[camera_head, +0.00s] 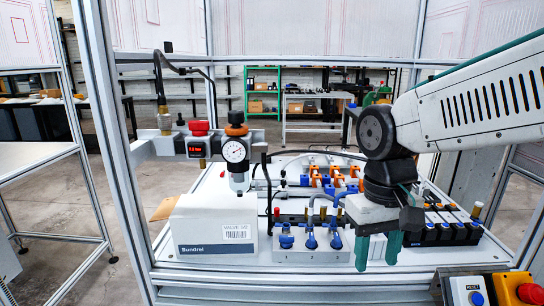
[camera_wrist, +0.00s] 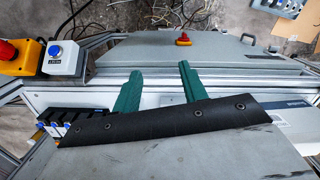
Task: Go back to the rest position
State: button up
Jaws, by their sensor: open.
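My gripper (camera_head: 377,262) shows in the camera_head view at the right of centre, at the end of my white arm, with its two green fingers pointing down. The gripper is open and empty. I cannot tell its exact height above the bench.
A gauge (camera_head: 235,150) and red-topped regulator (camera_head: 197,140) stand at the left. A black module row (camera_head: 440,228) is at the right. A yellow box with a red button (camera_head: 518,290) and a blue reset button box (camera_head: 470,292) sit at the front right. Aluminium posts (camera_head: 108,140) frame the bench.

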jog(key=s+d+m+t, duration=0.2)
jog(key=s+d, duration=0.7)
jog(key=s, duration=0.3)
